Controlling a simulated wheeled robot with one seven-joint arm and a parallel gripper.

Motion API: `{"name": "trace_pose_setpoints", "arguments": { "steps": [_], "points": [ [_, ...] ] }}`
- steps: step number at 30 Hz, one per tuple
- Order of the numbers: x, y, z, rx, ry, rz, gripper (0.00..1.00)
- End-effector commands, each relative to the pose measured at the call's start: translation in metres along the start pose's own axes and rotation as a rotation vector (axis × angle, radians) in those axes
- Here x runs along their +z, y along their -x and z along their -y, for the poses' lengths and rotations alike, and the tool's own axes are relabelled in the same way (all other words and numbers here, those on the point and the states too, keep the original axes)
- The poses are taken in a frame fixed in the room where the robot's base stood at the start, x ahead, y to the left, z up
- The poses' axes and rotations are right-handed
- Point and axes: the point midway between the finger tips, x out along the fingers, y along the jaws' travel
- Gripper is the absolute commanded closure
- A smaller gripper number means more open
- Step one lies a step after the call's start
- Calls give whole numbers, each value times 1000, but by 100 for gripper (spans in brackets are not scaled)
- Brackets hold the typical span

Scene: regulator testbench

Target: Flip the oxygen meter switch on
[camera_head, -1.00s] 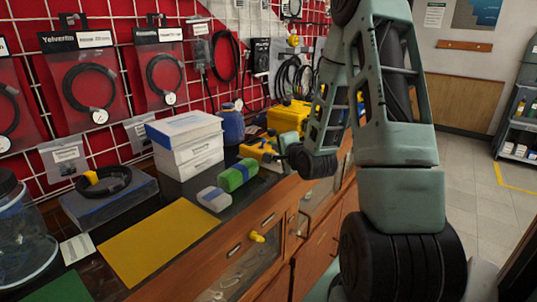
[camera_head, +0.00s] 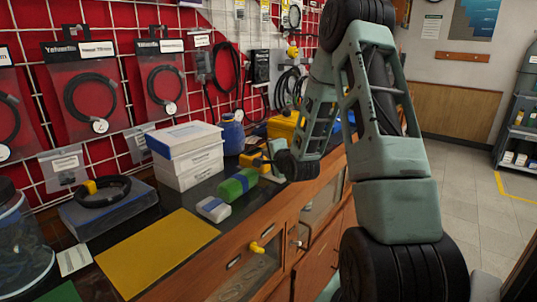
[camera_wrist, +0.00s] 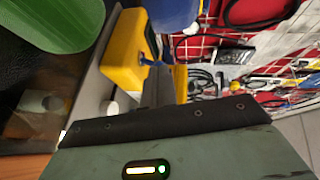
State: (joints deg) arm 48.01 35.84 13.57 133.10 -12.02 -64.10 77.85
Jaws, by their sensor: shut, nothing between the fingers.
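A small yellow device (camera_head: 252,158), which I take to be the oxygen meter, sits on the dark bench top beyond the green block. In the wrist view the yellow body (camera_wrist: 122,52) with a dark face stands just ahead of my gripper. My gripper (camera_head: 274,150) is at the device's right side in the head view, small and partly hidden by my wrist. In the wrist view the dark fingers (camera_wrist: 162,88) are shut and empty, close to the device. I cannot tell whether they touch it. The switch cannot be made out.
A green block (camera_head: 237,185) and a white-blue block (camera_head: 213,208) lie in front of the device. White boxes (camera_head: 190,172) stand to the left, with a blue jar (camera_head: 232,137) behind. A larger yellow case (camera_head: 284,125) is beyond. Wooden drawers (camera_head: 262,262) line the bench front.

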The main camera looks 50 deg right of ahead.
Motion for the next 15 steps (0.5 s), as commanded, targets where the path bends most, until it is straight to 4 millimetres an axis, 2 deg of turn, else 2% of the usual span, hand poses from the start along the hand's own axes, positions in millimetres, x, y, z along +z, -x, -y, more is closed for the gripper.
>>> {"name": "trace_pose_setpoints", "arguments": {
  "steps": [15],
  "points": [
    [1, -1, 6, 62, 33, 0, 100]
  ]
}}
